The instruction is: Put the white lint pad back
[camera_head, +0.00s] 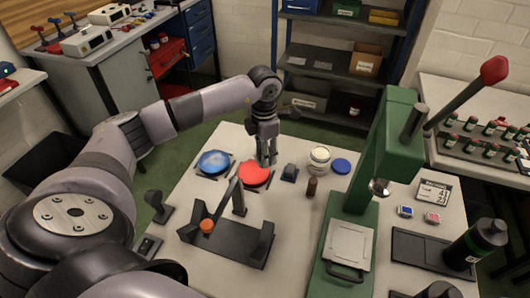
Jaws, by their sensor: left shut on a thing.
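My left gripper (266,158) points down over the back of the white table, just above the rear right of the red round dish (255,174). Its fingers are shut on a small pale thing, which I take to be the white lint pad; the fingers hide most of it, so its shape is unclear. I cannot tell whether it touches anything below. A white open jar (319,158) stands to the right of the gripper, with a blue lid (341,166) lying beside it. My right gripper is not in view.
A blue dish (214,162) sits left of the red one. A dark cradle (228,243) with an orange knob stands in front. A small dark block (289,173) and a brown bottle (311,187) stand near the jar. The green lever press (372,180) rises at the right.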

